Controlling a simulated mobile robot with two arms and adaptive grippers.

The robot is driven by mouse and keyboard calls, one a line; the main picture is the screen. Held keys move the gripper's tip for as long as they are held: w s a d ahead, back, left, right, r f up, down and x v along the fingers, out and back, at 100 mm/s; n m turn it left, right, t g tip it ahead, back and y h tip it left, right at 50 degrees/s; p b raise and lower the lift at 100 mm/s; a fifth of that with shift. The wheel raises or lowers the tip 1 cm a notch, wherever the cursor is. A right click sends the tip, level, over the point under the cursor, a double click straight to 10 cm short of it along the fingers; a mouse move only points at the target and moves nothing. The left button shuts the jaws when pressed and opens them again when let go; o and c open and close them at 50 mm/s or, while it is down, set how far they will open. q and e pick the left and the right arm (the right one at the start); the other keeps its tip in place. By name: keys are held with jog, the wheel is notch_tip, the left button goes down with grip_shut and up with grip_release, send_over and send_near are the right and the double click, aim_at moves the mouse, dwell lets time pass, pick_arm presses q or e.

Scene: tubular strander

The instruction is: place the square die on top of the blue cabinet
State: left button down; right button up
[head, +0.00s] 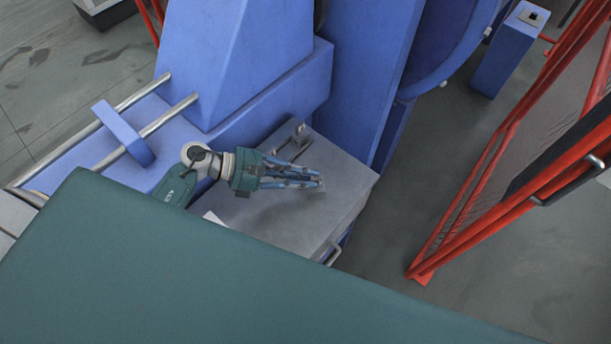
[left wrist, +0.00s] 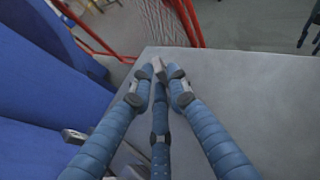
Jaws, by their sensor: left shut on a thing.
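My left gripper (head: 318,186) reaches over a grey flat-topped box from its left side. Its blue fingers are closed together on a small grey piece, likely the square die, which shows at the fingertips in the left wrist view (left wrist: 157,66). The piece is close to the grey top; I cannot tell whether it touches. A blue box-shaped cabinet (head: 502,55) stands at the upper right of the head view, well apart from the gripper. A small pale square with a dark centre (head: 532,17) is on its top. Dark finger-like shapes at the left wrist view's right edge may be my right gripper (left wrist: 311,35).
The grey box top (head: 262,215) carries a metal piece with bars (head: 291,144) behind the gripper. The large blue machine (head: 240,60) rises behind it. A red-framed barrier (head: 470,200) stands at the right, with bare floor between it and the box.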

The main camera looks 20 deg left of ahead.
pick_arm(q)
jog(key=shift+f, duration=0.1)
jog(key=c, duration=1.7)
grip_release()
jog(key=shift+r, duration=0.2)
jog(key=b+v, duration=0.3)
jog(key=v, duration=0.9)
